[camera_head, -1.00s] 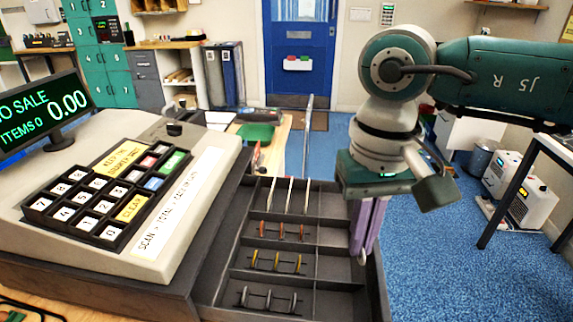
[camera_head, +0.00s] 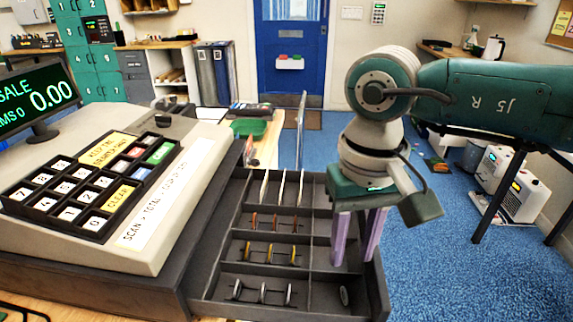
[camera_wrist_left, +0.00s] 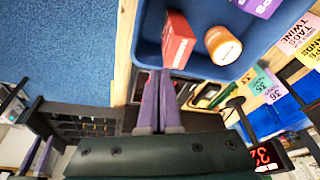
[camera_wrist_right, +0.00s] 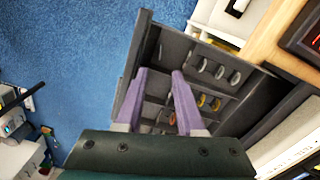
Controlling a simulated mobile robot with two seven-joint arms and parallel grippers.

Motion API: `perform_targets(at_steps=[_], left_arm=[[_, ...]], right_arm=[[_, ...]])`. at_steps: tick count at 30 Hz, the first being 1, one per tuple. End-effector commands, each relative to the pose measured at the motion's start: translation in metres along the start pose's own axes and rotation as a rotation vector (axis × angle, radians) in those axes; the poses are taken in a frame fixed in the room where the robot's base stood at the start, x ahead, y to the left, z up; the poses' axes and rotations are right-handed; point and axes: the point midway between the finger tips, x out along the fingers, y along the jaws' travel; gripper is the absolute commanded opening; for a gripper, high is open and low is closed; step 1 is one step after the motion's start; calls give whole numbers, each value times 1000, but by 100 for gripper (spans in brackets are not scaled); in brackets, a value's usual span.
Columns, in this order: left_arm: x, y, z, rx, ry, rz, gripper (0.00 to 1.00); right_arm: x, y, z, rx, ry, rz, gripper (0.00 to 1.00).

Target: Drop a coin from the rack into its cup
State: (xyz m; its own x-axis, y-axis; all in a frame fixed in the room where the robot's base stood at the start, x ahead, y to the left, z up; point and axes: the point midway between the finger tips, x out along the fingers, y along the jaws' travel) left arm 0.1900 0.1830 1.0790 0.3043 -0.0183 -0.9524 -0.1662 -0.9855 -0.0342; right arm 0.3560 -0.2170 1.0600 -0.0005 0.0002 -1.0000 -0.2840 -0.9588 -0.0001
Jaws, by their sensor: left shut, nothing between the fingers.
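The open drawer (camera_head: 375,300) holds racks of standing discs: pale ones (camera_head: 282,188) in the far row, copper coins (camera_head: 276,222), gold coins (camera_head: 269,252), and grey coins (camera_head: 262,293) in the nearest row. One grey coin (camera_head: 344,295) lies apart in the nearest right-hand compartment, leaning or tilted. My right gripper (camera_head: 354,258) is over the drawer's right column with its fingers apart and nothing visible between them; the right wrist view also shows it open (camera_wrist_right: 159,72). My left gripper (camera_wrist_left: 160,72) shows only in its wrist view, shut and empty, away from the coins.
The cash register (camera_head: 90,190) stands left of the drawer.

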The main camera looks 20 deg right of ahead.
Motion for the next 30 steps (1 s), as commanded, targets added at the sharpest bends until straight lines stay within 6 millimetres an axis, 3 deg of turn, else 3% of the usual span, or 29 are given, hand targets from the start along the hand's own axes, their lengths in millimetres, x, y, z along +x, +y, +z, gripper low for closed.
perform_targets(at_steps=[9, 21, 30], left_arm=[[1, 0, 0, -1, 1, 0, 0], [15, 1, 4, -2, 2, 1, 0], [17, 1, 5, -2, 3, 1, 0]], right_arm=[[-6, 0, -1, 1, 3, -1, 38], [-79, 0, -1, -1, 6, 0, 38], [-100, 0, 0, 1, 0, 1, 38]])
